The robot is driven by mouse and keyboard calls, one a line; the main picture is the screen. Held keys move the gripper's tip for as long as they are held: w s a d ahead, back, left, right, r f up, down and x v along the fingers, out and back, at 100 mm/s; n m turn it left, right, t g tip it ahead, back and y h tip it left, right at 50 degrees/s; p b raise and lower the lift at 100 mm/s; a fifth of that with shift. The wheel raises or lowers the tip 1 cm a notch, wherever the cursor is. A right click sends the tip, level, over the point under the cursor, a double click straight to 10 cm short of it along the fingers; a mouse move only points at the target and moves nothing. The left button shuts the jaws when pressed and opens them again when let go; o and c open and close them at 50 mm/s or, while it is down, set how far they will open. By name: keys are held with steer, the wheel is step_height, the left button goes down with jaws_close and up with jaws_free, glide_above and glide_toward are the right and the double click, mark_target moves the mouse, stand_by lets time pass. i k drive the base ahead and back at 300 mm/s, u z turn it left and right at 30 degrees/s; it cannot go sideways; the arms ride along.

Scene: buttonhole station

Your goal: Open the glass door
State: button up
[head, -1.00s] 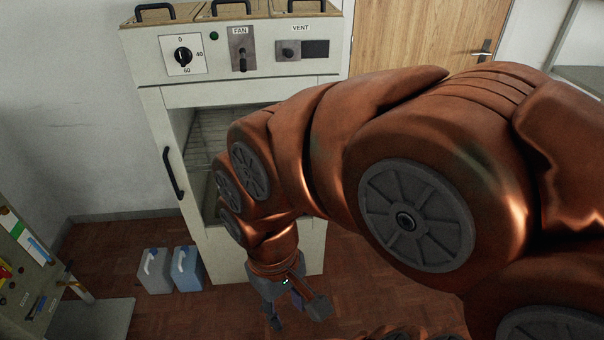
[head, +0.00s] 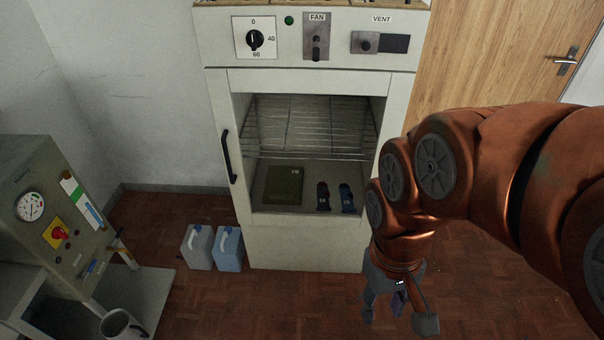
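The glass door (head: 228,200) is on the front of a white cabinet, in the middle of the head view. It looks closed, with its pale frame flush with the cabinet. A black upright handle (head: 229,157) is on its left side. My gripper (head: 397,312) hangs low, in front and right of the cabinet, pointing down. Its fingers are apart and nothing shows between them. It is well away from the handle.
Two jerrycans, one grey (head: 198,248) and one blue (head: 229,250), stand on the floor left of the cabinet. A wooden door (head: 490,60) is behind right. Floor in front is clear.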

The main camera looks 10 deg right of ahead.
mark_target(396, 86)
steer(key=k, duration=1.25)
steer(key=u, duration=1.05)
steer(key=i, duration=1.3)
steer(key=z, duration=0.2)
